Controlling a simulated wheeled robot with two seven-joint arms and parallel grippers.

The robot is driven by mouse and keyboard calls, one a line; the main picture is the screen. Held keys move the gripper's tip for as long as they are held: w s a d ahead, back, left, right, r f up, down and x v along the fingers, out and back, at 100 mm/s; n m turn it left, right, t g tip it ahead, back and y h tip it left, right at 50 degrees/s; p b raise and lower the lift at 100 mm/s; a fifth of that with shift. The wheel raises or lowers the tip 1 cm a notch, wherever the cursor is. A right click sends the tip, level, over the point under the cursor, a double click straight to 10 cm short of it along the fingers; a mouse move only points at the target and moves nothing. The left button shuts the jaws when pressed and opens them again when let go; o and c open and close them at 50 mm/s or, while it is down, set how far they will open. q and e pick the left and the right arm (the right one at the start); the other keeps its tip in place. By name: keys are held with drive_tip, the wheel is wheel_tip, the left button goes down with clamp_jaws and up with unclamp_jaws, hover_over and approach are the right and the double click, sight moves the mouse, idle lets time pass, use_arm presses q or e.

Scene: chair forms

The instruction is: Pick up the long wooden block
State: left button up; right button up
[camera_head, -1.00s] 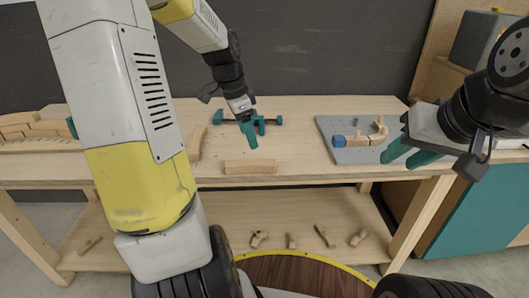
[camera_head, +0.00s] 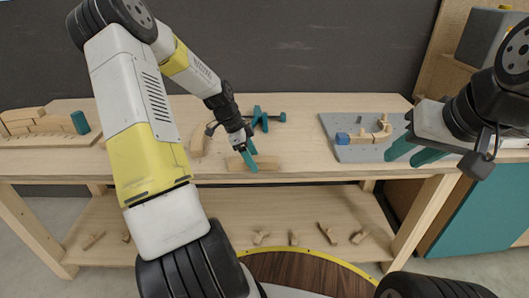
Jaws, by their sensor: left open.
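The long wooden block (camera_head: 268,162) lies flat on the light wooden workbench (camera_head: 310,172), near its front edge and left of the middle. My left gripper (camera_head: 250,163) is open, with its teal fingers pointing down at the block's left part. The fingers overlap the block in the picture; I cannot tell whether they touch it. My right gripper (camera_head: 410,153) hangs at the right, over the bench's front right part, with its teal fingers apart and nothing between them.
A grey board (camera_head: 345,151) with a blue block (camera_head: 342,138) and wooden pieces lies at the right. A teal clamp (camera_head: 266,118) stands behind the block. Stacked blocks (camera_head: 40,124) sit far left. Small pieces lie on the lower shelf (camera_head: 200,205).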

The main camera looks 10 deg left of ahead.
use_arm(q)
drive_tip(key=shift+d+f, duration=0.15)
drive_tip(key=shift+f, duration=0.25)
drive_tip(key=shift+c, duration=0.5)
clamp_jaws()
drive_tip(key=shift+w+r, duration=0.1)
drive_tip(key=shift+r, duration=0.05)
